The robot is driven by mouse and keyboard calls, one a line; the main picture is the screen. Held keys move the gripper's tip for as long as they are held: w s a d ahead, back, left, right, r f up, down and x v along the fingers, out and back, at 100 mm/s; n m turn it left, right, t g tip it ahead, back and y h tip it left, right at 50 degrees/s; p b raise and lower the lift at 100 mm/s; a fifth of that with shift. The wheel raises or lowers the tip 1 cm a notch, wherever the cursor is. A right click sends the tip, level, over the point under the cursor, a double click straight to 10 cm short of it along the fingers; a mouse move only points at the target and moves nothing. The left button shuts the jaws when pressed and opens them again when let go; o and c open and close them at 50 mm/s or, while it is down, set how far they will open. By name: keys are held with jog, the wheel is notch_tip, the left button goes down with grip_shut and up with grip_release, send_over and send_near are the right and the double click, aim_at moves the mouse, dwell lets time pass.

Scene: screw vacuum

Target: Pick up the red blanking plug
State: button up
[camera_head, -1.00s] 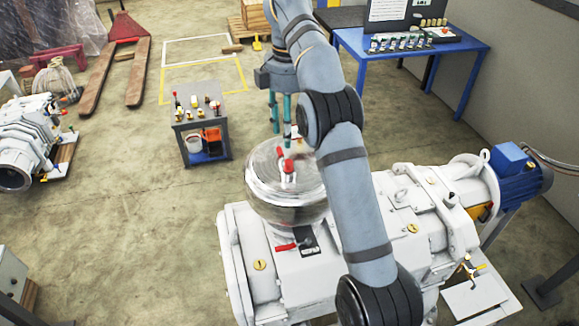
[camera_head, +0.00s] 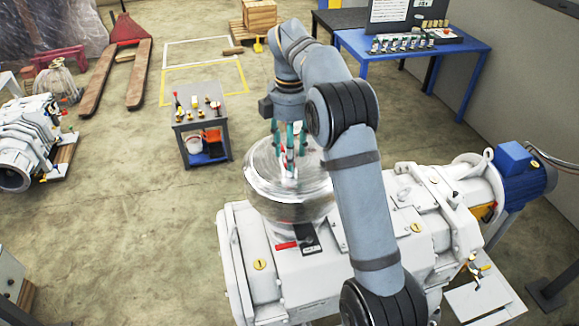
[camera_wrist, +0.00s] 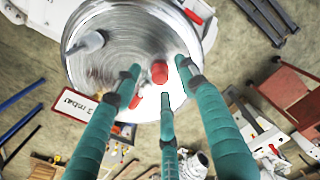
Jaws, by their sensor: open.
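The red blanking plug (camera_wrist: 160,73) stands near the middle of the round, shiny metal dome (camera_wrist: 100,40) in the wrist view. My gripper (camera_wrist: 160,80) has three teal fingers, spread apart around the plug, with clear gaps to it in the picture. Their exact height against the plug is hard to judge. In the head view my gripper (camera_head: 289,158) points down over the dome (camera_head: 262,200), which sits on the white pump (camera_head: 380,250). There the fingers mostly hide the plug.
A small grey cart (camera_head: 203,110) with little parts on top stands left of the pump. A blue table (camera_head: 465,47) is at the back right. A white label (camera_wrist: 75,104) shows beside the dome.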

jog(key=shift+f, duration=0.75)
jog(key=shift+c, duration=0.4)
grip_shut()
